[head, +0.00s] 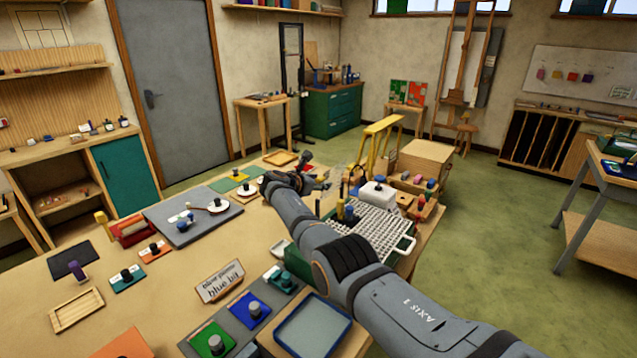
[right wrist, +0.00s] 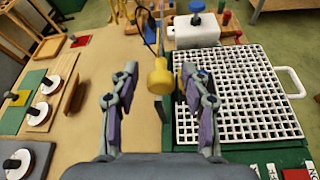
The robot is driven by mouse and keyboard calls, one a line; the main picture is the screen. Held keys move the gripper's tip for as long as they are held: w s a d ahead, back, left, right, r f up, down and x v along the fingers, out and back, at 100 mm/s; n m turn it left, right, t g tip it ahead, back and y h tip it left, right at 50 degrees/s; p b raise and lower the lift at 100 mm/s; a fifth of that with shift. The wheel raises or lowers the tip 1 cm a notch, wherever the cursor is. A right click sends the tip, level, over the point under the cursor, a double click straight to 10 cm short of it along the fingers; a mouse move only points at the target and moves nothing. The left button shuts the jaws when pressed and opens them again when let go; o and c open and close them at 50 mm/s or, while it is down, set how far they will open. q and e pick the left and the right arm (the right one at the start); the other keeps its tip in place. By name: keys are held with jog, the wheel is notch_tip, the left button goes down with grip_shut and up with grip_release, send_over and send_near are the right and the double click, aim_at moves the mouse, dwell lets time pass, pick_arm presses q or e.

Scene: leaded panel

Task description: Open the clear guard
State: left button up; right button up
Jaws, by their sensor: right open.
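My right gripper (head: 318,185) reaches over the far part of the bench; it also shows in the right wrist view (right wrist: 159,84), open, its two fingers apart. A yellow knob-like piece (right wrist: 159,76) on a thin black stem appears between the fingertips; whether it lies between them or beyond them I cannot tell. Beside it is a white grid (right wrist: 235,92) on a green base, also in the head view (head: 375,232). I cannot make out the clear guard for certain against the grid and bench. My left gripper is not in view.
A white box with a blue knob (right wrist: 196,30) stands behind the grid. Suction-type discs with black knobs (right wrist: 38,103) lie left of the gripper. A yellow frame (head: 378,140) and wooden box (head: 425,160) stand at the far edge.

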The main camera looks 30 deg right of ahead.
jog(key=v, duration=1.2)
dwell(0.4)
